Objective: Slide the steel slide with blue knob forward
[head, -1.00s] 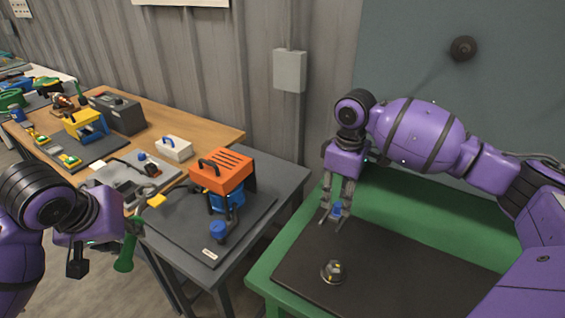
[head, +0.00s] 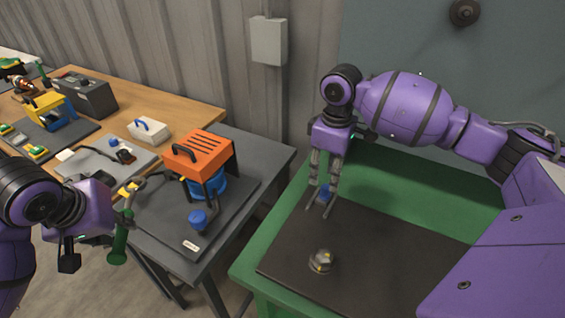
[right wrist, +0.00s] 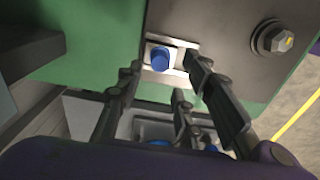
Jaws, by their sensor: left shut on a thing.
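The blue knob (head: 326,192) is near the back of the dark plate on the green bench. In the right wrist view the blue knob (right wrist: 160,58) stands on the pale steel slide (right wrist: 184,47). My right gripper (head: 321,208) is open over the plate by the knob. In the right wrist view the fingers (right wrist: 165,85) are spread, with the knob between and beyond them; I see no grip on it. My left gripper (head: 122,208) is shut on a green-handled tool (head: 118,245) above the floor, left of the grey table.
A metal hex piece (head: 322,261) with a yellow mark sits on the dark plate (head: 385,262), in front of the knob. A grey table (head: 268,160) to the left carries an orange cover (head: 200,155) and another blue knob (head: 197,218). The plate's right part is clear.

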